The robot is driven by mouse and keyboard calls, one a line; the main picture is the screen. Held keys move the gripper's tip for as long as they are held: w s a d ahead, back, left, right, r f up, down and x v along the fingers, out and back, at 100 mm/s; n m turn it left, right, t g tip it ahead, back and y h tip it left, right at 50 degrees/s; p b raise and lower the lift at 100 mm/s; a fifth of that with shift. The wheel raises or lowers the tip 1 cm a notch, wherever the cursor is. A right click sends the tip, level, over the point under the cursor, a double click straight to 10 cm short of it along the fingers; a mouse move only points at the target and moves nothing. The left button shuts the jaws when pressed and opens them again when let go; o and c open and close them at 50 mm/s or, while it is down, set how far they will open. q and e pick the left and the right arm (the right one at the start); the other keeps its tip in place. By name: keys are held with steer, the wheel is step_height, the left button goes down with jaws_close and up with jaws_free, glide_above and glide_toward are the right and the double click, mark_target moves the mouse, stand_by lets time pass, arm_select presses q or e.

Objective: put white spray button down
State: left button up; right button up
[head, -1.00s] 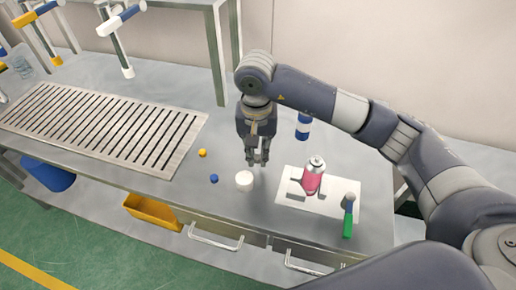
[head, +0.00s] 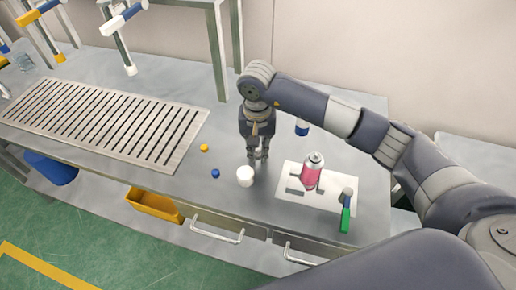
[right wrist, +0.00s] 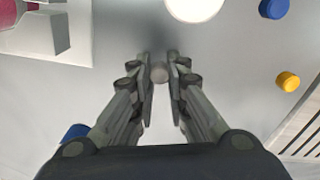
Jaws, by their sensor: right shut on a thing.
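In the head view my right gripper (head: 258,156) points down low over the table, just behind and right of a white round container (head: 245,176). The button is too small to make out there. I cannot tell whether the button touches the table. My left gripper is not in view.
A blue button (head: 215,173) and a yellow button (head: 204,147) lie left of the gripper. A pink can (head: 311,172) and a green-handled tool (head: 346,217) are at right, by a white sheet (head: 290,206). A slotted grate (head: 100,120) fills the left.

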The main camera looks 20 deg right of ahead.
mark_target(258, 154)
steer(key=o, duration=0.7)
steer(key=shift+r+p, duration=0.25)
steer(key=shift+p, duration=0.2)
step_height(258, 154, up, 12)
steer(key=b, duration=0.3)
steer(key=shift+f+b, duration=0.1)
steer(key=shift+b, duration=0.2)
